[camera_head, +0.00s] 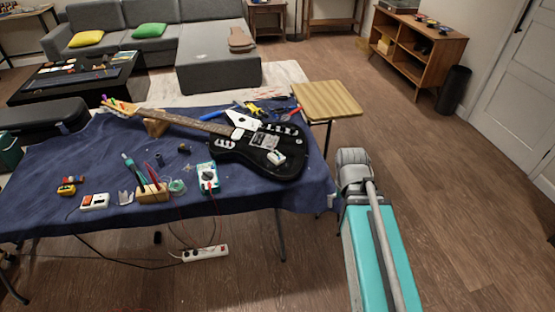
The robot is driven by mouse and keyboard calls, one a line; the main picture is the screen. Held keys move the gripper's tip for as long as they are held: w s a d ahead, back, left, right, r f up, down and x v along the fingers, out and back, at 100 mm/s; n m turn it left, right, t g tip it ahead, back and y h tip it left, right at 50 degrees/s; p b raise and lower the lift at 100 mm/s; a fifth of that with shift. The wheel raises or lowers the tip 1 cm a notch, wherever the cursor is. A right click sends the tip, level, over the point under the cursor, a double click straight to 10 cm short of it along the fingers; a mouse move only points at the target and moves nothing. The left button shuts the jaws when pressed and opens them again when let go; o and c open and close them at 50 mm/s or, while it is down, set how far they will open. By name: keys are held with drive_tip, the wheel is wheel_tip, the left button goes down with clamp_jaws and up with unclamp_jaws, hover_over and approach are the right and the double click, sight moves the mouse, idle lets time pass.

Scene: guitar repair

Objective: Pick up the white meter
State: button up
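A white meter (207,178) with a teal edge and a dark display lies on the blue cloth-covered table (45,172), near its front edge. A red lead hangs from it over the table edge. Another small white device (94,201) lies farther left on the same cloth. My arm shows at the right, beyond the table's right end, but my gripper is not in view.
A black electric guitar (262,152) lies right of and behind the meter. A wooden holder (153,192) with pen-like tools stands left of it. Pliers (254,108) lie behind. A power strip (205,253) is on the floor below. A small wooden table (326,99) stands behind right.

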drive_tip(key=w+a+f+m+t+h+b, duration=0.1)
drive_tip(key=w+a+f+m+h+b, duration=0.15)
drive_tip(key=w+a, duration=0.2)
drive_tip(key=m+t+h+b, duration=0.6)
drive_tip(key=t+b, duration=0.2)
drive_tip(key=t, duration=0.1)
approach(275, 157)
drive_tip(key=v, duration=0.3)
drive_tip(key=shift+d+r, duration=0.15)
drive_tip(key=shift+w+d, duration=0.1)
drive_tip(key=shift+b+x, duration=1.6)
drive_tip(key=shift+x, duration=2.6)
